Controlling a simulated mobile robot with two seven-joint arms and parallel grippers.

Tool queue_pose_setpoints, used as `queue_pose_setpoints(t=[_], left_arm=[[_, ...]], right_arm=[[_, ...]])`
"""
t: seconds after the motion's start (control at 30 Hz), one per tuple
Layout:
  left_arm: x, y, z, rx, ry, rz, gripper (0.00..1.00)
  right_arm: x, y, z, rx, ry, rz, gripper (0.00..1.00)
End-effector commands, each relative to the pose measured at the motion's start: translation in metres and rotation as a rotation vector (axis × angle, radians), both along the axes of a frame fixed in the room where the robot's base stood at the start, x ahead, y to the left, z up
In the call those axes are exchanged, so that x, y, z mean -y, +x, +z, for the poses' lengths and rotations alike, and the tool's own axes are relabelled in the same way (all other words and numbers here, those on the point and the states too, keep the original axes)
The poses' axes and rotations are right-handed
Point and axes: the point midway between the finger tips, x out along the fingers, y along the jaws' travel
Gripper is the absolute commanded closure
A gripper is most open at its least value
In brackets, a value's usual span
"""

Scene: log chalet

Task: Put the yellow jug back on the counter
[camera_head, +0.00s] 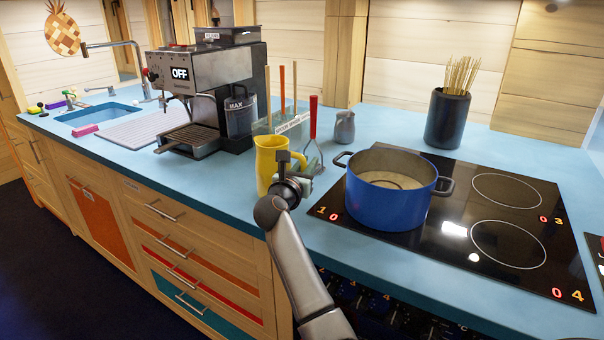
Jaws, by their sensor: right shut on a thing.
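The yellow jug (266,161) is upright at the front part of the blue counter (225,191), between the coffee machine and the blue pot. I cannot tell whether its base rests on the counter or is just above it. My right gripper (287,163) is shut on the jug at its right side. My right arm comes up from below and hides part of the counter edge. My left gripper does not show.
A blue pot (385,208) stands on the black hob (470,268), right of the jug. A utensil holder (285,131) is close behind the jug. The coffee machine (205,90) stands at left. Counter left of the jug is clear.

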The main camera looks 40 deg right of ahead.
Motion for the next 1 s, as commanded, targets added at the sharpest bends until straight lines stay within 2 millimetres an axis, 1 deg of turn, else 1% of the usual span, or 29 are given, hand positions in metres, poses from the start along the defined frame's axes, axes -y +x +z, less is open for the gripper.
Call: queue_pose_setpoints(t=[0.03,0.07,0.33,0.5,0.53,0.77,0.8,1.0], left_arm=[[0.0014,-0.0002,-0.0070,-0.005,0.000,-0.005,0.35],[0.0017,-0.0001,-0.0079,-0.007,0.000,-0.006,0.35],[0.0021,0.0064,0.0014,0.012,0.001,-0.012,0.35],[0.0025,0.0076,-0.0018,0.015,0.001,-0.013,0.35],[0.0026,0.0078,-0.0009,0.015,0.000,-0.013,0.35],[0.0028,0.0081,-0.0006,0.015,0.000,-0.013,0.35],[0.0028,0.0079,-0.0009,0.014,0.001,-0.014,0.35],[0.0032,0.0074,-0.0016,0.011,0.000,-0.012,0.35]], right_arm=[[0.0031,-0.0014,-0.0064,0.007,-0.005,0.000,1.00],[0.0041,-0.0018,-0.0085,0.008,-0.004,0.000,1.00],[0.0058,-0.0022,-0.0092,0.010,-0.002,0.002,1.00],[0.0053,-0.0020,-0.0139,0.010,-0.002,0.002,1.00],[0.0054,-0.0021,-0.0156,0.003,-0.001,0.002,0.78],[0.0054,-0.0021,-0.0152,0.003,-0.001,0.001,0.52],[0.0054,-0.0021,-0.0152,0.003,-0.001,0.001,0.51],[0.0055,-0.0022,-0.0149,0.003,-0.001,0.001,0.51]])
